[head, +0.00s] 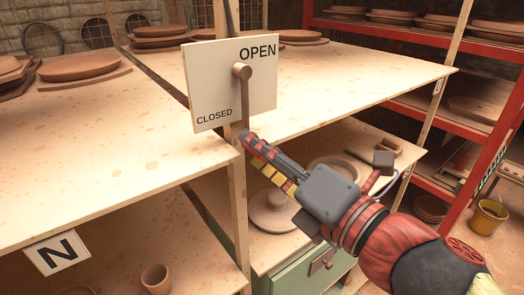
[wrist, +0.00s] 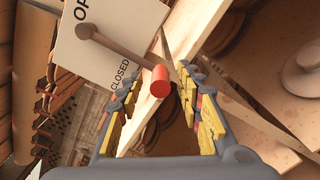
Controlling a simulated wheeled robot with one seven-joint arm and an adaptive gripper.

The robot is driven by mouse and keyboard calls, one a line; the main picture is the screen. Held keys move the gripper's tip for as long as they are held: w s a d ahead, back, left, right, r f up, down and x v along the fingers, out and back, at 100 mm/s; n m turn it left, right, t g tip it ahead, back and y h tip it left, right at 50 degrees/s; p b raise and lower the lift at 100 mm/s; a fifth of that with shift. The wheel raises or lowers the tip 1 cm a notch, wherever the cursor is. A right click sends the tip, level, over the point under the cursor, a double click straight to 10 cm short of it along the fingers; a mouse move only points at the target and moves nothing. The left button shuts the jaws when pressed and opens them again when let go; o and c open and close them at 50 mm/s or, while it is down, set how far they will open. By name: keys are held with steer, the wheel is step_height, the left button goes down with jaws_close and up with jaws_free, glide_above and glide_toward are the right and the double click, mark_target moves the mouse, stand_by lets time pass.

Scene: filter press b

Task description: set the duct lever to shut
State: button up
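The duct lever (head: 245,95) is a brown arm on a round pivot, mounted on a white plate (head: 205,85) marked OPEN at upper right and CLOSED at lower left. In the head view the lever hangs almost straight down from its pivot, to the right of the CLOSED label. My gripper (head: 248,140) is open. In the wrist view its yellow-padded fingers (wrist: 157,92) stand on either side of the knob, with visible gaps.
Wooden shelves with clay plates (head: 80,67) lie left of and behind the sign. A wooden post (head: 238,200) stands below it. A red rack (head: 440,110) and a yellow bucket (head: 488,217) are at right. A sign marked N (head: 58,252) hangs at lower left.

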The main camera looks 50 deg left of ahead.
steer(key=d, duration=1.2)
steer(key=shift+s, duration=0.45)
